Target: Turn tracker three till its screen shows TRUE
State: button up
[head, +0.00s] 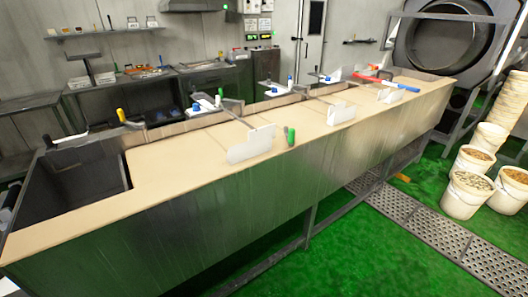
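No tracker can be made out for certain, and I cannot tell which thing is tracker three. A small dark panel with green lit marks (259,37) hangs on the back wall in the head view; its text is too small to read. Several white paddle-like plates on dark rods stand along the long tan-topped trough: one near the middle (250,145), one further right (341,113), and one near the far end (390,95). A green-handled tool (291,137) stands by the middle plate. My gripper is not in view.
The long metal trough (230,220) crosses the view, with a dark open bay (75,190) at its left end. A large dark drum (445,45) stands at the far right. Buckets (466,195) stand on the green floor beside a metal grating (430,230). Benches line the back wall.

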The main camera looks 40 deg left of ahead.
aim_at(196, 107)
jog(key=u, duration=1.1)
jog(key=i, duration=1)
jog(key=u, duration=3.95)
jog(key=i, duration=2.9)
jog(key=z, duration=0.05)
